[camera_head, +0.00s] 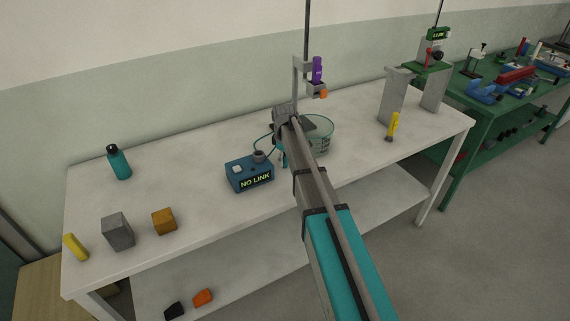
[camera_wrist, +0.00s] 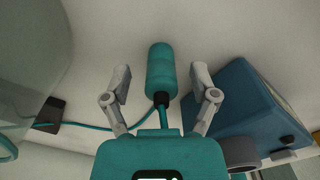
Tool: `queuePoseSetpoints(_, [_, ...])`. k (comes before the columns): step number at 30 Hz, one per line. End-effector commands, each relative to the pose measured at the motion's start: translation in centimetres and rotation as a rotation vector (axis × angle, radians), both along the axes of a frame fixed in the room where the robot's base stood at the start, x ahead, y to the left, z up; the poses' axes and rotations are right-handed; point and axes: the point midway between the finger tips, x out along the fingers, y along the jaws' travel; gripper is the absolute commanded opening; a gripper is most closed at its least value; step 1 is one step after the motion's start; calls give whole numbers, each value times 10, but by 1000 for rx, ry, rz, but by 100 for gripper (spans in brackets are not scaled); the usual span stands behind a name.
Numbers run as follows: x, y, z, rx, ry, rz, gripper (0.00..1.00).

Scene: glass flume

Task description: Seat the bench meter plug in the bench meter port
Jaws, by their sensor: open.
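The bench meter is a blue box (camera_head: 249,175) on the white bench, its display reading "NO LINK". Its grey round port (camera_head: 259,156) is on top; the box (camera_wrist: 245,105) and port ring (camera_wrist: 238,152) also show at right in the wrist view. The plug, a teal cylinder with a black collar (camera_wrist: 161,72), is in the wrist view's upper middle. A teal cable runs from its collar. My gripper (camera_wrist: 160,71) is open, with one finger either side of the plug and visible gaps. In the head view my arm mostly hides the gripper and plug.
A glass vessel (camera_head: 320,132) stands behind my arm. A black block (camera_wrist: 48,112) with the cable is left of the plug. A stand holds a purple part (camera_head: 317,70). A teal bottle (camera_head: 119,162), grey block (camera_head: 118,232) and orange block (camera_head: 164,221) sit left.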

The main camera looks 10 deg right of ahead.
Motion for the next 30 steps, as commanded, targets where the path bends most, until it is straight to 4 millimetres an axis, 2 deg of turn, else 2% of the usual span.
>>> queuePoseSetpoints(14, [0, 0, 0, 0, 0, 0, 74])
queuePoseSetpoints(26, [0, 1, 0, 0, 0, 1, 0])
queuePoseSetpoints(30, [0, 1, 0, 0, 0, 1, 0])
